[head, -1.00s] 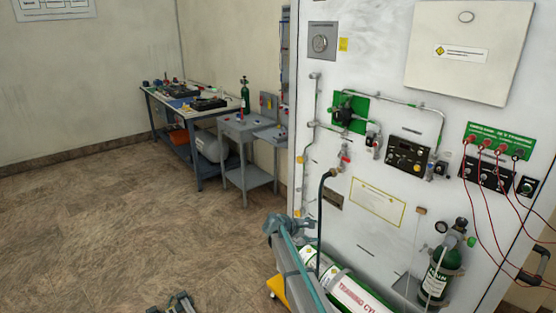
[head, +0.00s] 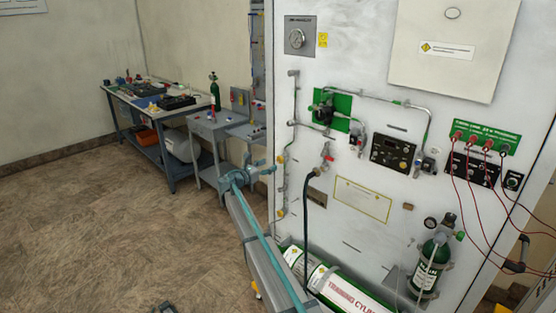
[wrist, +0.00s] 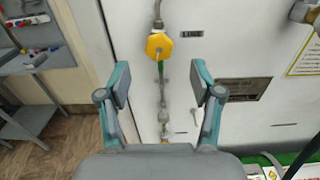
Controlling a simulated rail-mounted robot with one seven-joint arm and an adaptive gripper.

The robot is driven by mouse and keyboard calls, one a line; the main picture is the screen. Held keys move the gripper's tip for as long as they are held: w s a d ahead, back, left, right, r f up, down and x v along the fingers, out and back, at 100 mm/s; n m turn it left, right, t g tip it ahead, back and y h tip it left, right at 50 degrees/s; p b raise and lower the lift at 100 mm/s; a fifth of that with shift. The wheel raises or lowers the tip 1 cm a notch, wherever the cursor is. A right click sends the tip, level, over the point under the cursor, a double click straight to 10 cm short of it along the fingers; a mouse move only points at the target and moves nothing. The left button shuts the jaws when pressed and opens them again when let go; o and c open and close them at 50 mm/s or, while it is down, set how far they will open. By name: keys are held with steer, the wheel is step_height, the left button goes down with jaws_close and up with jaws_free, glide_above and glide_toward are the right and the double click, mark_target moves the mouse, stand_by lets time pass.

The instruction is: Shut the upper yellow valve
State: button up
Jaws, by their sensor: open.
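The upper yellow valve (wrist: 159,46) is a yellow handwheel on a vertical pipe on the white panel. In the wrist view it lies above and beyond my gripper (wrist: 163,85), about midway between the fingers. My gripper is open with nothing between its fingers, and does not touch the valve. In the head view the valve is a small yellow spot (head: 281,158) just right of my teal gripper (head: 272,170). A lower yellow valve (head: 281,213) is further down the same pipe. In the wrist view the lower pipe is partly hidden by my gripper.
A training cylinder (head: 340,290) lies below. Grey carts (head: 213,125) stand to the left. The floor at left is clear.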

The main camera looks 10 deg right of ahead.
mark_target(279, 160)
steer(key=p+x, duration=0.1)
steer(key=x, duration=0.4)
steer(key=shift+w+d+r+p, duration=0.1)
steer(key=shift+w+d+p, duration=0.1)
steer(key=shift+w+p, duration=0.15)
steer(key=shift+x, duration=0.75)
steer(key=shift+s, duration=0.1)
steer(key=c, duration=1.1)
steer(key=shift+f, duration=0.2)
steer(key=shift+c, duration=0.2)
